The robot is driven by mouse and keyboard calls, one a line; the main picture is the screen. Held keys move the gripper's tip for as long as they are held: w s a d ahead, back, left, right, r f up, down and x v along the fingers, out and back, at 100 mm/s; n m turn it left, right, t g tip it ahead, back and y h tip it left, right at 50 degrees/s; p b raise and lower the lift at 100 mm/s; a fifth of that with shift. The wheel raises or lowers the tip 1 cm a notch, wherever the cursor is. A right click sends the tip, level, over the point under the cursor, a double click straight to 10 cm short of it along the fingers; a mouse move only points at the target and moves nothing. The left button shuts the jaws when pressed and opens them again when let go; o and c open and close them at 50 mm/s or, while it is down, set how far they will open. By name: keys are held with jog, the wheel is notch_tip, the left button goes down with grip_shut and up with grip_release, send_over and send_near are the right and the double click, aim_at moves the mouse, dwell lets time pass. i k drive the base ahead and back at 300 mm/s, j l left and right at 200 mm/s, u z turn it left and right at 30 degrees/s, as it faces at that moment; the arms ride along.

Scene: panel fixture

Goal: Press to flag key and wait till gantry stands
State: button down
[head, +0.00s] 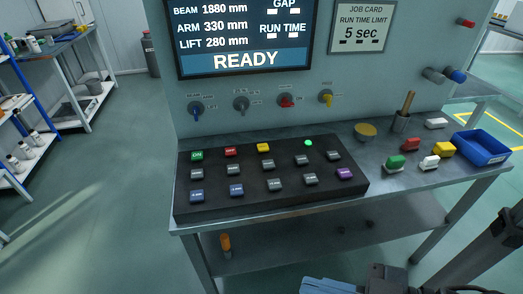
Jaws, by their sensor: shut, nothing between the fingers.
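The dark key panel (270,202) lies tilted on the metal bench. Its top row has a green ON key (197,155), a red OFF key (231,152) and a yellow key (264,147). A small green light (308,142) glows at the top right. Below are several grey keys, blue keys (236,190) at the lower left and a purple key (344,174) at the right. Most labels are too small to read, so I cannot tell which is the flag key. The screen (245,40) reads READY. No gantry shows. My gripper's fingertips are not in view; parts of my arm show at the lower right.
Knobs (241,104) line the wall above the panel. A job card (358,26) reads "RUN TIME LIMIT 5 sec". The floor at left is clear.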

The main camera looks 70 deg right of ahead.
aim_at(332, 155)
jog(key=z, duration=1)
